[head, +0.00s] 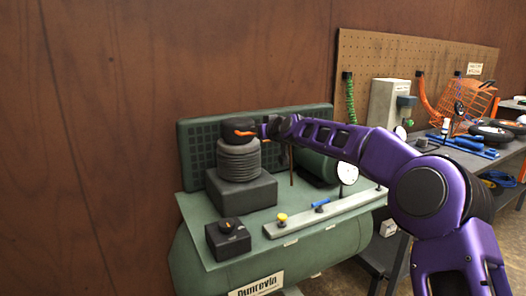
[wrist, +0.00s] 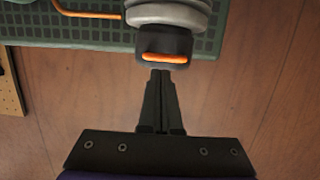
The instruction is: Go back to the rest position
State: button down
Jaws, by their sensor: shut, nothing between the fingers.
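My arm reaches from the right over a green machine with a nameplate (head: 256,284). My gripper (wrist: 160,74) is shut and empty in the wrist view. Its fingertips are just short of a black cap with an orange lever (wrist: 165,57). In the head view the same orange lever (head: 243,133) sits on the black cap on top of a ribbed grey cylinder (head: 239,162). My gripper (head: 264,129) is close beside the lever's right end there. I cannot tell whether they touch.
A small black box with an orange-marked knob (head: 227,227) and a pale rail with a yellow knob (head: 282,218) are on the machine's front. A round white gauge (head: 347,173) stands under my arm. A workbench with blue tools (head: 468,146) is at right. The left wall side is clear.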

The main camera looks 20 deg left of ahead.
jog(key=s+d+f, duration=0.3)
jog(key=f, duration=0.1)
jog(key=shift+f, duration=0.25)
